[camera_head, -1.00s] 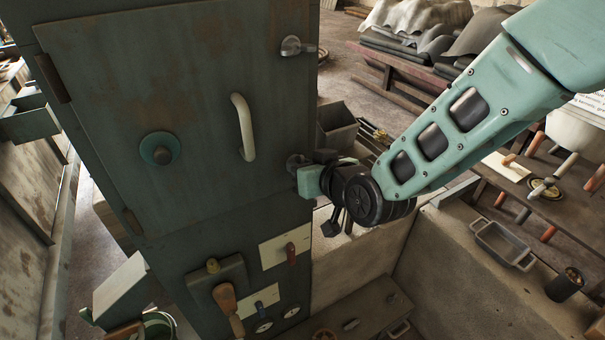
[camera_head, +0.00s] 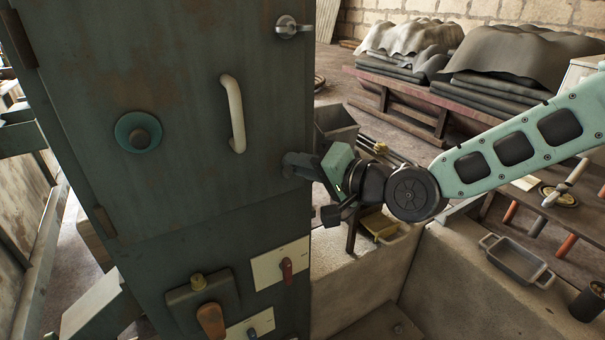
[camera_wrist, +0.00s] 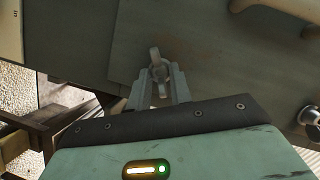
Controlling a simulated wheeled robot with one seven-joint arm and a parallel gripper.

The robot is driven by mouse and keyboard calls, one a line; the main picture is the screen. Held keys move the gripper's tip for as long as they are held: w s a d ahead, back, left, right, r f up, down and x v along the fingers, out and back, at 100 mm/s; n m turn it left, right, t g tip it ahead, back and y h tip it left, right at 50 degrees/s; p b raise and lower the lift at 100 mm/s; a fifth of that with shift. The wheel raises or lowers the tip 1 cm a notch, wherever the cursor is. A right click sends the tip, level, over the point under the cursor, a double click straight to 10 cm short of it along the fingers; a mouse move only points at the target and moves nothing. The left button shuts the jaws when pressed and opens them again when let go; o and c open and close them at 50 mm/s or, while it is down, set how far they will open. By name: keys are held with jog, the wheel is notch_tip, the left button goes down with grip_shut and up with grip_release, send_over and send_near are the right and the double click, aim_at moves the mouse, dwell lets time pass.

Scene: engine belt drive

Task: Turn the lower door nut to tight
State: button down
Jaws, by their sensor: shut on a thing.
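The cabinet door (camera_head: 190,190) is dark green, worn metal and looks closed, with a pale curved handle (camera_head: 234,113). The lower door nut (camera_wrist: 159,72) is at the door's lower right edge, a grey metal piece with a wing pointing up in the wrist view. My gripper (camera_wrist: 159,88) is shut on it, one finger on each side. In the head view my gripper (camera_head: 308,165) reaches the door edge from the right and mostly hides the nut. The upper door nut (camera_head: 290,27) is at the door's upper right edge, its lever pointing right.
Below the door is a panel with a red switch (camera_head: 286,270) and an orange-brown handle (camera_head: 211,320). A round teal knob (camera_head: 138,133) sits on the door. A low concrete wall (camera_head: 450,280) and a grey tray (camera_head: 515,262) lie to the right.

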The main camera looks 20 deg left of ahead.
jog(key=m+y+b, duration=0.1)
jog(key=m, duration=0.1)
jog(key=m+y+b, duration=0.1)
jog(key=m+b, duration=0.1)
jog(key=shift+w+f, duration=0.1)
jog(key=shift+f, duration=0.2)
jog(key=shift+r+m+b, duration=0.1)
jog(key=shift+m+b, duration=0.3)
jog(key=c, duration=1.3)
grip_release()
jog(key=shift+d, duration=0.1)
jog(key=b+v, duration=0.3)
jog(key=v, duration=1.4)
jog(key=shift+d+f, duration=0.1)
jog(key=shift+f, duration=0.1)
